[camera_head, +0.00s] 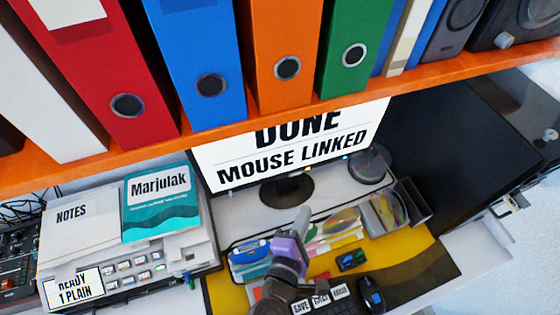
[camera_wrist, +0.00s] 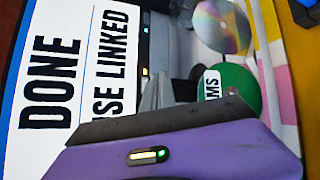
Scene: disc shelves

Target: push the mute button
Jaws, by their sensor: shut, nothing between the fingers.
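I cannot make out a button labelled mute in either view. The monitor (camera_head: 290,150) reads "DONE" and "MOUSE LINKED", with its top hidden behind the orange shelf; its screen also shows sideways in the wrist view (camera_wrist: 55,85). Small coloured lights (camera_wrist: 145,72) show along its lower edge. My gripper (camera_head: 302,216), with a purple body, is shut and empty. It is raised over the desk in front of the monitor's dark round foot (camera_head: 287,190). In the wrist view its purple body fills the bottom.
An orange shelf (camera_head: 300,113) with binders and speakers (camera_head: 512,22) overhangs the desk. A printer-like device (camera_head: 135,275) carrying Notes and Marjulak papers stands left. A mouse (camera_head: 371,294), labelled keys (camera_head: 320,300) and a small dark-blue item (camera_head: 352,260) lie right of my arm. Discs (camera_wrist: 222,24) stand behind.

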